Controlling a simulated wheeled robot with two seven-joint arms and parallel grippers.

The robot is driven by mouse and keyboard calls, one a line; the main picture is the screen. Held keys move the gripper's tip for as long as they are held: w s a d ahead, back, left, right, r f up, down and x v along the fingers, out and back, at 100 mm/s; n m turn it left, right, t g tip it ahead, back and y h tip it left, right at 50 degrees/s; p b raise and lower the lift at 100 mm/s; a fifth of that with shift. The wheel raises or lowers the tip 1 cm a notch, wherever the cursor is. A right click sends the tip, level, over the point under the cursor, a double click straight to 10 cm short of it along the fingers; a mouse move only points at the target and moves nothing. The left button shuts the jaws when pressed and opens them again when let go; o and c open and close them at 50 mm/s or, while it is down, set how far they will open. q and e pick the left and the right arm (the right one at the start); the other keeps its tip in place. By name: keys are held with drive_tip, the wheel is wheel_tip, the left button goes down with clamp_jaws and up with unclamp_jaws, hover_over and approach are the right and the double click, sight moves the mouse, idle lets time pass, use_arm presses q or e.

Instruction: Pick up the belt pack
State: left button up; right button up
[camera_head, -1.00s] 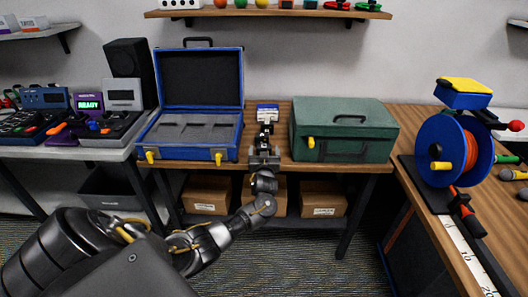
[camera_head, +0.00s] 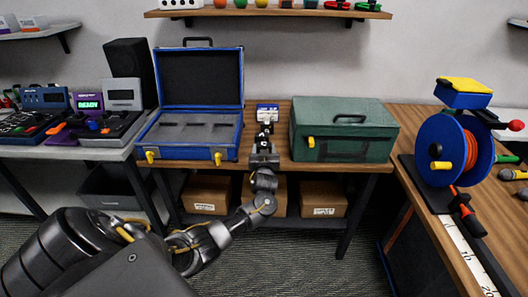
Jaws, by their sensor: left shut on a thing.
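The belt pack (camera_head: 267,110), a small blue and white box, is on or just above the wooden table, between the open blue case and the green case. My left arm reaches up from the lower left. Its gripper (camera_head: 266,127) is at the near side of the belt pack, shut on it. The gripper hides the pack's lower front, so I cannot tell whether it touches the table. My right gripper is not in view.
The open blue case (camera_head: 190,149) with grey foam stands to the left of the gripper. The closed green case (camera_head: 345,130) stands close on the right. A blue cable reel (camera_head: 440,140) is on the right-hand table (camera_head: 405,120). Cardboard boxes (camera_head: 323,199) sit on the shelf below.

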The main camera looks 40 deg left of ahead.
use_arm(q)
wheel_tip(320, 180, up, 3)
drive_tip(key=shift+s+f, duration=0.1)
drive_tip(key=shift+s, duration=0.05)
drive_tip(key=s+a+r, duration=0.2)
drive_tip(key=s+r, duration=0.7)
drive_tip(key=s, duration=0.4)
drive_tip(key=shift+s+r, duration=0.25)
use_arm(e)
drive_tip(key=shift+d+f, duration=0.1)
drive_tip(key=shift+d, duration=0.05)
